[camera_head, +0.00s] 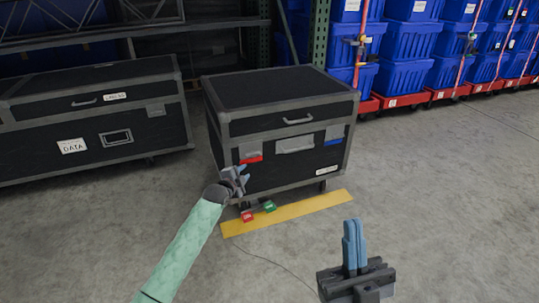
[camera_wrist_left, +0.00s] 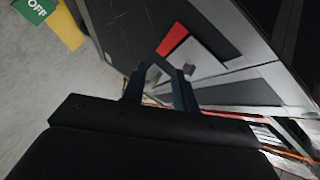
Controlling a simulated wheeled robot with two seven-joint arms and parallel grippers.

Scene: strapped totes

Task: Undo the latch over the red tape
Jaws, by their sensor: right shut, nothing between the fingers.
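A black case (camera_head: 285,167) with grey edges stands on casters in the middle of the head view. A grey latch (camera_head: 250,149) on the left of its front sits over red tape (camera_head: 252,159). In the left wrist view the red tape (camera_wrist_left: 173,39) and the grey latch (camera_wrist_left: 196,57) lie just beyond the fingertips. My left gripper (camera_head: 243,171) is just below the red tape, with its fingers (camera_wrist_left: 160,75) apart and nothing seen between them. Whether a finger touches the case is unclear. My right gripper (camera_head: 354,222) is shut and empty, in front of the case at lower right.
Blue tape (camera_head: 333,142) is under another latch on the right of the front. Another case (camera_head: 90,125) stands left; blue totes (camera_head: 405,75) stand behind.

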